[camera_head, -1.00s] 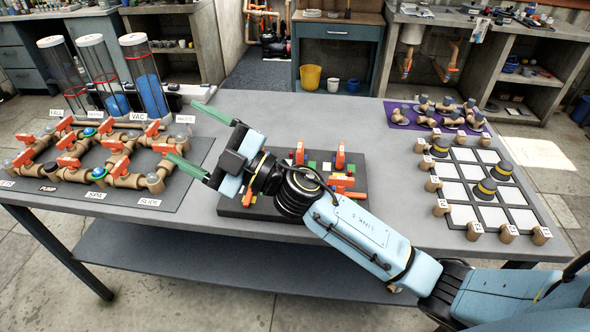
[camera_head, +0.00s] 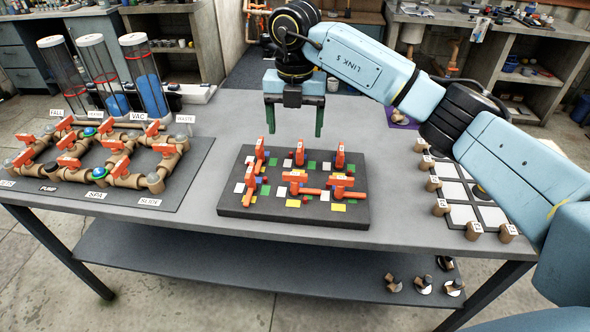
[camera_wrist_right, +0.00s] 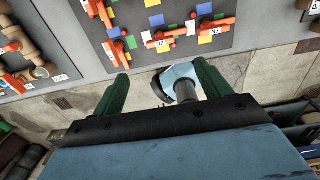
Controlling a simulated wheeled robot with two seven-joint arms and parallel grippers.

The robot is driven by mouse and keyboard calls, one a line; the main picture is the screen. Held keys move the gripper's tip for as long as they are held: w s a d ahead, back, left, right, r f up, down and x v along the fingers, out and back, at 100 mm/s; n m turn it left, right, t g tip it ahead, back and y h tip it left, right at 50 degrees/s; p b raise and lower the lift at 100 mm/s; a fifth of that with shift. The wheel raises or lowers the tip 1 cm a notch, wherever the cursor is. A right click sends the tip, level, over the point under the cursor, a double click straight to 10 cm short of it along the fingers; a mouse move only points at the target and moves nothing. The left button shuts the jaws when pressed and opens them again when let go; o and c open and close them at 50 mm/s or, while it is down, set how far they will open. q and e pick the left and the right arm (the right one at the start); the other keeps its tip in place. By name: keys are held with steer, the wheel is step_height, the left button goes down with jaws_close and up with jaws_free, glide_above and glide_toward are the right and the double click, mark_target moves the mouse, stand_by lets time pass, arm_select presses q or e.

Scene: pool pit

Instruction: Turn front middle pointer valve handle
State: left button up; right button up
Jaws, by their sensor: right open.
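The dark valve board (camera_head: 232,209) lies on the grey table and carries two rows of orange pointer handles. The front middle handle (camera_head: 295,177) is in the near row, its bar lying roughly left to right. It also shows in the right wrist view (camera_wrist_right: 157,40), beyond the fingertips. My right gripper (camera_head: 295,130) hangs over the board's far edge, fingers down, wide open and empty. In the wrist view its green fingers (camera_wrist_right: 160,80) frame no handle. It touches nothing that I can see. My left gripper is out of view.
A front left handle (camera_head: 250,201) and front right handle (camera_head: 342,184) flank the middle one closely. A pipe assembly (camera_head: 125,178) stands on the left. A white-squared grid board (camera_head: 453,191) lies on the right, partly behind my arm. Bare table surrounds the valve board.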

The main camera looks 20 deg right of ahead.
mark_target(295, 173)
step_height(295, 173, down, 13)
steer(key=shift+f, duration=0.2)
stand_by(0.4)
steer(key=c, duration=1)
